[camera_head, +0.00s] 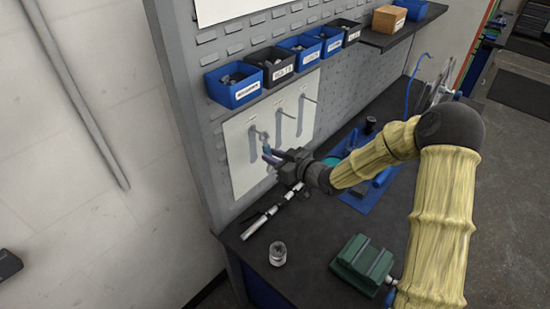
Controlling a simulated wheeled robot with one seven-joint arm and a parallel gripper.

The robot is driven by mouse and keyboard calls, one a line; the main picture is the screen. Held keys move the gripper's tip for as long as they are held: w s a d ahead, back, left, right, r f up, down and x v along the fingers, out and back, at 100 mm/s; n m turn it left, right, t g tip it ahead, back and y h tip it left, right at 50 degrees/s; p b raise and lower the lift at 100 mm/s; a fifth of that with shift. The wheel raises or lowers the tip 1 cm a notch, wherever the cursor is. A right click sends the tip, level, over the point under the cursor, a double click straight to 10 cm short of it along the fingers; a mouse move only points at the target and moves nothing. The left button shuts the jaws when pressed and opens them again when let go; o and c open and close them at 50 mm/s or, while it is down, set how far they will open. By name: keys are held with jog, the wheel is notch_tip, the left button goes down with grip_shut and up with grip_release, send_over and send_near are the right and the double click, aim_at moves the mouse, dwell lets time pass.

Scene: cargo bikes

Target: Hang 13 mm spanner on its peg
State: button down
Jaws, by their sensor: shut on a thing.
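My gripper (271,156) is shut on a small grey spanner (263,138) in front of the white peg panel (240,178). The spanner's upper end shows above the fingers, close to the leftmost peg (254,128). I cannot tell whether it is on the peg, touching it or apart. The spanner's lower part is hidden by my gripper, and its size marking cannot be read. The middle peg (284,114) and right peg (308,98) stick out of the panel, with grey tool outlines below them.
Labelled blue and black bins (234,84) line the wall above the panel. Below, the dark bench (310,262) holds a long metal tool (262,218), a glass jar (278,254), a green block-like object (362,262) and a blue mat (366,200).

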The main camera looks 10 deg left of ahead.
dwell(0.4)
jog(key=c, duration=1.2)
grip_release()
jog(key=shift+o, duration=0.2)
jog(key=b+v, duration=0.3)
jog(key=v, duration=1.4)
jog(key=shift+s+b, duration=0.15)
jog(key=shift+b, duration=0.25)
jog(key=shift+d+r, duration=0.1)
jog(key=shift+d, duration=0.1)
